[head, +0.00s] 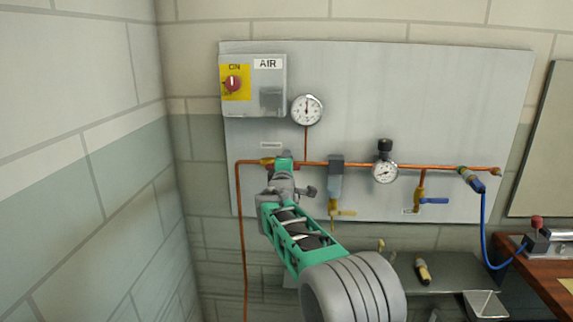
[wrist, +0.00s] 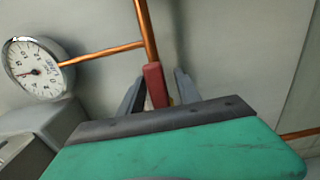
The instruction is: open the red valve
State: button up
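The red valve's handle (wrist: 154,84) shows in the wrist view as a red bar in line with the copper pipe. My gripper (wrist: 160,76) has its two grey fingers apart, one on each side of the red handle, with a visible gap at least on the right. In the head view my gripper (head: 283,163) is at the left part of the copper pipe and hides most of the valve. Brass of a fitting (head: 266,161) shows just left of it. Whether a finger touches the handle cannot be told.
A grey panel (head: 450,90) carries the copper pipe (head: 240,220), a switch box (head: 270,75), a gauge (head: 307,109), a filter (head: 335,185), a regulator (head: 384,170) and a blue-handled valve (head: 433,200). A bench (head: 555,275) stands at the right.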

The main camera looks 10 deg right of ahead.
jog(key=b+v, duration=0.2)
jog(key=v, duration=0.6)
jog(key=shift+w, duration=0.1)
jog(key=s+d+f+m+g+y+p, duration=0.1)
jog(key=s+f+m+g, duration=0.3)
jog(key=s, duration=1)
jog(key=s+d+f+m+g+y+p, duration=0.1)
jog(key=s+d+f+m+g, duration=0.1)
jog(key=s+f+m+g, duration=0.3)
jog(key=s+d+f+m+g+y+p, duration=0.1)
jog(key=s+f+m+g, duration=0.4)
jog(key=s, duration=1.8)
notch_tip(320, 180, down, 6)
jog(key=shift+s+d+r+m+y+p, duration=0.2)
jog(key=shift+d+m+y+p, duration=0.3)
jog(key=shift+m, duration=0.4)
